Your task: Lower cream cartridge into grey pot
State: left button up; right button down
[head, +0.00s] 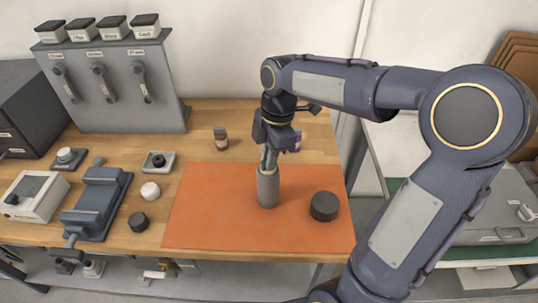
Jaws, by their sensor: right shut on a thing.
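The grey pot (268,188) stands upright on the orange mat (210,205), a tall cylinder near the mat's middle. My right gripper (269,160) points down right over the pot, its fingertips at the pot's mouth. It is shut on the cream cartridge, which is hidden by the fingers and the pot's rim. I cannot tell how deep the cartridge sits in the pot. A dark round cap (324,206) lies on the mat to the right of the pot. My left gripper is not in view.
A small brown bottle (221,139) stands behind the mat, and a purple-labelled item (297,140) is partly hidden behind my gripper. A blue-grey vise (97,203), a white ball-like knob (150,190) and a black knob (138,222) are at left. The mat's left part is clear.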

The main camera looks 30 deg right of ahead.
jog(key=c, duration=1.4)
grip_release()
jog(key=r, duration=0.5)
jog(key=d+r, duration=0.1)
jog(key=r, duration=0.1)
jog(key=shift+r, duration=0.4)
jog(key=shift+s, duration=0.2)
jog(key=s+a+f+m+t, duration=0.1)
jog(key=s+f+m, duration=0.1)
jog(key=s+m, duration=0.3)
jog(key=s+a+f+m+t+y, duration=0.1)
jog(key=s+a+f+m+t, duration=0.1)
jog(key=s+m, duration=0.4)
jog(key=s+a+f+m+t+y, duration=0.1)
jog(key=s+f+m, duration=0.3)
jog(key=m, duration=0.4)
jog(key=shift+s+a+f+t, duration=0.2)
jog(key=shift+s+a+t, duration=0.5)
jog(key=shift+s, duration=0.1)
